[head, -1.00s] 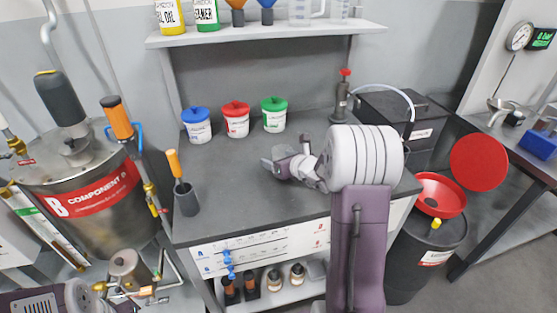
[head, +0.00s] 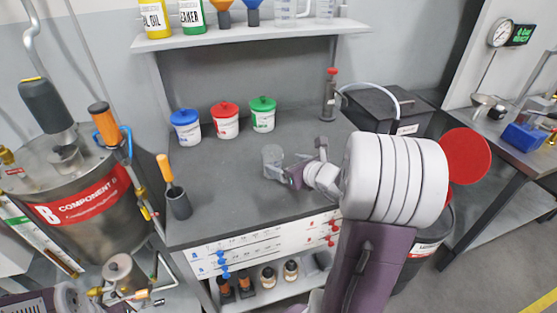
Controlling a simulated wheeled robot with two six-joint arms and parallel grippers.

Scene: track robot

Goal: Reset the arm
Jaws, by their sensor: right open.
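My right arm comes in from the lower right and reaches over the grey workbench (head: 225,190). My right gripper (head: 278,168) is open over the right half of the bench top. No object shows between its fingers.
Blue (head: 186,127), red (head: 225,121) and green-lidded (head: 262,115) tubs stand along the back. A holder with an orange-handled tool (head: 178,200) stands at the left. A red-topped bottle (head: 328,98) and black box (head: 385,105) are at the right. A steel tank (head: 85,200) stands left.

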